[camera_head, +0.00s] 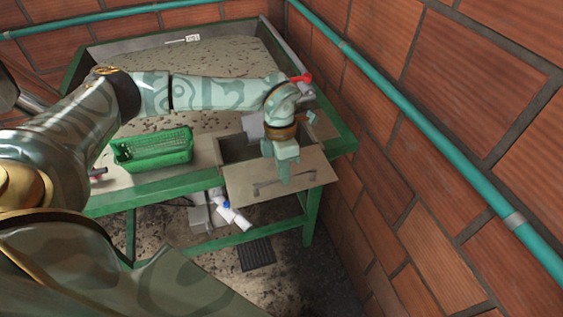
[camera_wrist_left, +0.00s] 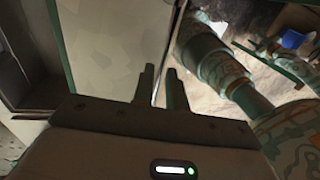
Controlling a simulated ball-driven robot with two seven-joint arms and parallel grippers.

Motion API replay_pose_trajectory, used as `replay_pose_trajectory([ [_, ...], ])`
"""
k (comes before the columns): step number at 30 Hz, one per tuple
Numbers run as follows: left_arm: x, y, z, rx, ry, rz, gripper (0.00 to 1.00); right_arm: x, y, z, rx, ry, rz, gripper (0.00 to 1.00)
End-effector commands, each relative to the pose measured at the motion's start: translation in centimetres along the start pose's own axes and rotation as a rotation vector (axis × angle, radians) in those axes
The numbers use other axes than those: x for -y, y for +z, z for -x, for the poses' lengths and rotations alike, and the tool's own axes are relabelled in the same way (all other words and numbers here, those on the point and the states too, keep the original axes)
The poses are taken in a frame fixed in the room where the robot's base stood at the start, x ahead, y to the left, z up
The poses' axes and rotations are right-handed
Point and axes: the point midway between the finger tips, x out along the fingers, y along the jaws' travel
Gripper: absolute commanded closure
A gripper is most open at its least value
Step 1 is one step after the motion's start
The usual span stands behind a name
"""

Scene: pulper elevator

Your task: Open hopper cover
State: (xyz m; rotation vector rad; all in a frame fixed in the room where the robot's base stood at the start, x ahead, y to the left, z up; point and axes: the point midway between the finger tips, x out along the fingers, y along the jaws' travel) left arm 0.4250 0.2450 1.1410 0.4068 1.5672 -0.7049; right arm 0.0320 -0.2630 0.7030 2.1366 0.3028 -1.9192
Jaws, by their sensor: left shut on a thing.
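The hopper cover (camera_head: 245,190) is a beige panel with a dark bar handle (camera_head: 270,187), at the front edge of the green-framed table. It lies swung out towards me, and the hopper opening (camera_head: 234,149) shows behind it. My left gripper (camera_head: 286,176) reaches down over the cover from the far side. In the left wrist view, the fingers (camera_wrist_left: 160,88) are shut on an edge of the cover (camera_wrist_left: 105,45). The gripper hides part of the cover and the opening. My right gripper is not in view.
A green basket (camera_head: 153,152) stands on the table left of the opening. A red part (camera_head: 300,79) shows behind my wrist. White pipes (camera_head: 232,214) lie below the table. A brick wall (camera_head: 420,130) with a teal pipe (camera_head: 420,107) closes off the right.

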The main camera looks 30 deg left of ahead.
Motion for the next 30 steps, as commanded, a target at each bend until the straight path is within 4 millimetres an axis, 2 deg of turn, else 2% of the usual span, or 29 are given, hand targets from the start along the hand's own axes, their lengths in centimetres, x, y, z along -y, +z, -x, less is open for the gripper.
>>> replay_pose_trajectory([
  [6,-0.1,0.1,0.1,0.005,0.002,-0.001,1.0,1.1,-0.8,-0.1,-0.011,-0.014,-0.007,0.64],
  [7,-0.1,0.1,0.1,0.005,0.002,-0.001,0.78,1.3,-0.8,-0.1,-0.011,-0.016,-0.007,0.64],
  [9,-0.1,0.1,0.1,0.005,0.002,-0.001,0.64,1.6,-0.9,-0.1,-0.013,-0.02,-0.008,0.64],
  [17,-0.1,0.1,0.1,0.004,0.002,-0.001,0.64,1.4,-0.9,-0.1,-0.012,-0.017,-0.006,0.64],
  [20,-0.1,0.1,0.7,0.005,0.003,-0.001,0.64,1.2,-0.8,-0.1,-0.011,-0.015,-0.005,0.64],
  [23,-0.2,0.1,2.3,0.007,0.004,-0.002,0.64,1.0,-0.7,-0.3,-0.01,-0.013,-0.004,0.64],
  [30,-0.1,0.1,8.7,0.009,0.005,-0.001,0.64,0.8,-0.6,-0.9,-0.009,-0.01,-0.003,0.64],
])
